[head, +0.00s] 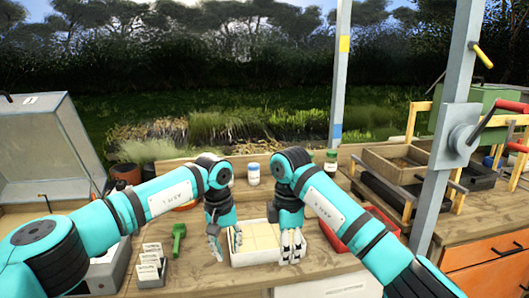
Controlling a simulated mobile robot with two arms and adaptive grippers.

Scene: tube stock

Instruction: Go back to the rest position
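My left gripper (219,250) hangs pointing down at the left end of a white tray (256,260) with divided compartments. My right gripper (291,250) points down over the right end of the same tray. The fingers are small and partly hidden, so I cannot tell whether either gripper is open or shut. No held object can be made out in either. Both arms are bent, with their forearms reaching over the bench (200,280).
A green scoop (178,238) and white label cards (149,268) lie left of the tray. A red tray (352,234) is to the right. A white jar (253,173) and a green-capped jar (331,160) stand behind. A grey post (452,130) rises at the right.

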